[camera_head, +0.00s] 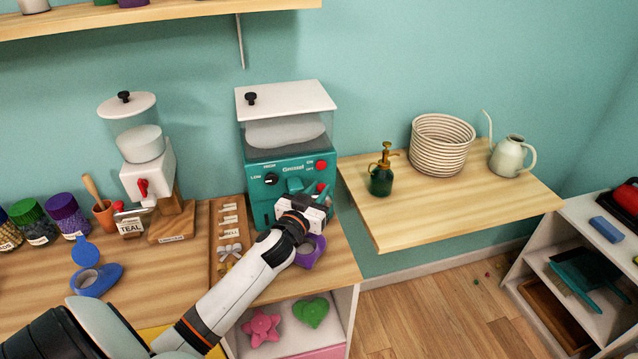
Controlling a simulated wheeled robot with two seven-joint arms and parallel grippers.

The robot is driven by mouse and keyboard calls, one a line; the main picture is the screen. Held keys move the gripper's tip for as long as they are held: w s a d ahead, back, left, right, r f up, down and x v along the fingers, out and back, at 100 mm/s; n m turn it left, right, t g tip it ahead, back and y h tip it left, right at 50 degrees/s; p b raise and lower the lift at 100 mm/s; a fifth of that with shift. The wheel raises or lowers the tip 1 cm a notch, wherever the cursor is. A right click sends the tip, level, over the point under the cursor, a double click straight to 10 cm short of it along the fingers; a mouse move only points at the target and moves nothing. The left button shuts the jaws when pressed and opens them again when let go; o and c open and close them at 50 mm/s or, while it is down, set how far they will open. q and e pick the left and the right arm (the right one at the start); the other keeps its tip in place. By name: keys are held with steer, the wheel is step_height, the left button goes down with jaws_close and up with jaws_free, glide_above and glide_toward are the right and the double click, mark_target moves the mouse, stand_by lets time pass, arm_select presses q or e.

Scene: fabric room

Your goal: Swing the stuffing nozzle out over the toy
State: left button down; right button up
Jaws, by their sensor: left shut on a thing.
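The teal stuffing machine (262,185) with a white lid and clear hopper of white filling stands at the back edge of the counter. My left gripper (318,198) is at the machine's lower right front, shut on what appears to be the stuffing nozzle. The gripper hides most of the nozzle, so I cannot tell how far out it is swung. A purple piece (311,254), perhaps the toy, lies on the counter just below and in front of the gripper, partly covered by my arm. My right gripper is out of view.
A wooden tray (229,255) with small items lies left of my arm. A white dispenser (148,170), jars (67,214) and a blue tape-like piece (96,280) are further left. A wall shelf (452,204) at right holds a sprayer, basket and watering can.

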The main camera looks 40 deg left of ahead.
arm_select(q)
steer(key=m+h, duration=0.1)
steer(key=s+m+h+p, duration=0.1)
steer(key=h, duration=0.1)
steer(key=m+h, duration=0.1)
steer(key=shift+s+a+r+p, duration=0.15)
steer(key=shift+s+p, duration=0.1)
steer(key=shift+p, duration=0.15)
steer(key=shift+s+a+f+m+g+h+b, duration=0.15)
steer(key=shift+s+m+g+h+b, duration=0.45)
steer(key=shift+m+h, duration=0.85)
steer(key=shift+s+a+m+g+h+b, duration=0.2)
steer(key=shift+s+m+g+h+b, duration=0.45)
steer(key=shift+h, duration=1.35)
steer(key=shift+s+a+f+m+g+h+b, duration=0.15)
steer(key=shift+s+m+g+h+b, duration=0.2)
steer(key=shift+m+g+h, duration=0.8)
steer(key=shift+r+m+t+h, duration=0.2)
steer(key=shift+m+t+h, duration=0.1)
steer(key=shift+h, duration=0.4)
steer(key=c, duration=1.5)
jaws_free()
steer(key=shift+c, duration=0.2)
steer(key=shift+s+a+f, duration=0.1)
